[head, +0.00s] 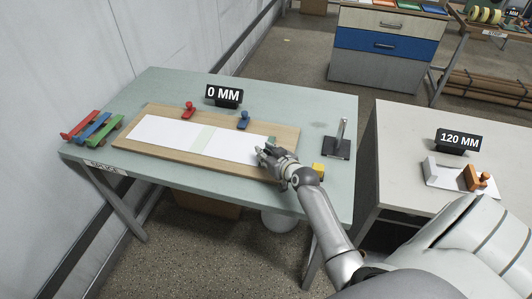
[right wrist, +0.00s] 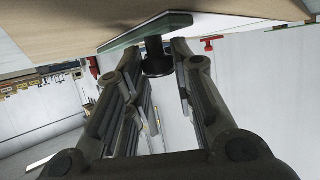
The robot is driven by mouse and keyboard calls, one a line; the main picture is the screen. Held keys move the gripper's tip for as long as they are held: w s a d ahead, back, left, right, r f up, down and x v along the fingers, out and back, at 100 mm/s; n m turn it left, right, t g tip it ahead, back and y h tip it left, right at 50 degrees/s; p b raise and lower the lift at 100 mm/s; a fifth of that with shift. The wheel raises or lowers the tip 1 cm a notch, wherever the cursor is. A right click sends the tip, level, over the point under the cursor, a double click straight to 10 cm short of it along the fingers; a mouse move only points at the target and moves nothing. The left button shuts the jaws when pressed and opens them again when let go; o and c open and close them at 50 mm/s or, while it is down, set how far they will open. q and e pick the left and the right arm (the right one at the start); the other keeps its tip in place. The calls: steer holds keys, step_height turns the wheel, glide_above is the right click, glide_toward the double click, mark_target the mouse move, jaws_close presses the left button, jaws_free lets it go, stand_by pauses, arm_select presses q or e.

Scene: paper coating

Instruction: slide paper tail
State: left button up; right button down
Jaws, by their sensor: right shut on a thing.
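The white paper (head: 165,132) lies flat along a wooden board (head: 265,129). A pale green band (head: 205,138) crosses it near the middle. My right gripper (head: 264,155) is at the paper's right end, low over the board. In the right wrist view, its fingers (right wrist: 157,82) are shut around a dark round knob (right wrist: 155,57) under a greenish plate (right wrist: 143,33). The hand hides part of the paper's right end in the head view, so I cannot tell exactly how the plate meets the paper. My left gripper is not in view.
A red clamp (head: 188,110) and a blue clamp (head: 243,120) stand at the board's back edge. A "0 MM" sign (head: 224,96) is behind it. A metal upright (head: 339,139) and a yellow block (head: 318,172) are at right; coloured pieces (head: 92,126) lie at left.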

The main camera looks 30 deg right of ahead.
steer(key=shift+s, duration=0.1)
steer(key=shift+s+d, duration=1.05)
steer(key=shift+s, duration=0.15)
steer(key=shift+s+d, duration=0.3)
steer(key=shift+s, duration=0.05)
steer(key=shift+w, duration=0.1)
steer(key=c, duration=1.3)
jaws_free()
